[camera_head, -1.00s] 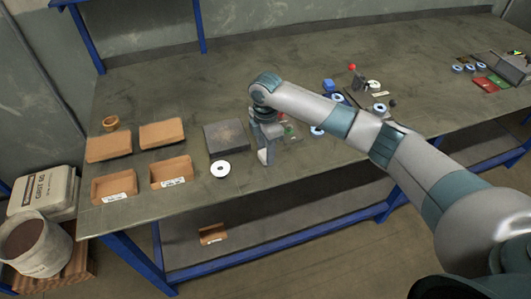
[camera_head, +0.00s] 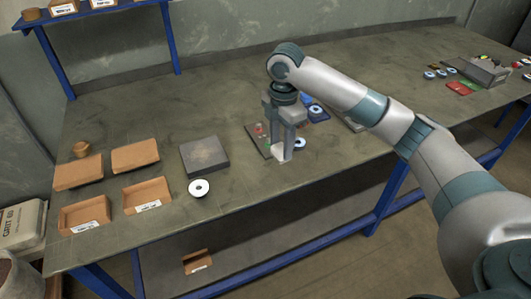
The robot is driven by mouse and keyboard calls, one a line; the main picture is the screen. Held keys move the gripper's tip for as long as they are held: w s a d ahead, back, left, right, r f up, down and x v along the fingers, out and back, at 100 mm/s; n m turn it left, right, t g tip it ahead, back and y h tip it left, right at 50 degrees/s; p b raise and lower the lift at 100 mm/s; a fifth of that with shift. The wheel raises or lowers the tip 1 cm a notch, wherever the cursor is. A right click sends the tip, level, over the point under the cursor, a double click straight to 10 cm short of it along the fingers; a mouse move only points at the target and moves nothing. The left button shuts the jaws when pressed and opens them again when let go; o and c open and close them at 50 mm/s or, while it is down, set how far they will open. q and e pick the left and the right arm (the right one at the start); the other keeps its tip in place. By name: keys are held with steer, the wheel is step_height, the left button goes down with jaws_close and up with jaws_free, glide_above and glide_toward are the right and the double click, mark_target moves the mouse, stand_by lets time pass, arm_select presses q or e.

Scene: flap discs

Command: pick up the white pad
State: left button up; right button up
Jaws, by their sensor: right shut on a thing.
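My right gripper (camera_head: 283,155) points down over the middle of the bench, its arm coming in from the right. It is shut on a small white piece, which looks like the white pad (camera_head: 279,152), low between the fingertips. The fingers partly hide it, and I cannot tell whether it touches the bench. My left gripper is not in view.
A dark plate with red and green parts (camera_head: 257,138) lies right beside the gripper. Blue-white discs (camera_head: 300,144) and blue items (camera_head: 318,112) are close on the right. Cardboard trays (camera_head: 148,194) stand at the left. The bench (camera_head: 235,215) is clear towards its front edge.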

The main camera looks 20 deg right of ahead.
steer(key=shift+s+d+r, duration=0.35)
steer(key=shift+d+r, duration=0.05)
steer(key=shift+d, duration=0.15)
steer(key=shift+o, duration=0.4)
steer(key=shift+a, duration=0.1)
steer(key=shift+s+a+m, duration=0.5)
steer(key=shift+s+m, duration=0.05)
steer(key=shift+m, duration=0.45)
steer(key=s+a+m, duration=0.3)
steer(key=s+m, duration=0.4)
steer(key=m, duration=0.2)
steer(key=s+a+m, duration=0.4)
steer(key=s+m, duration=0.2)
steer(key=m, duration=0.3)
steer(key=shift+s+a+f, duration=0.3)
steer(key=shift+s+f, duration=0.05)
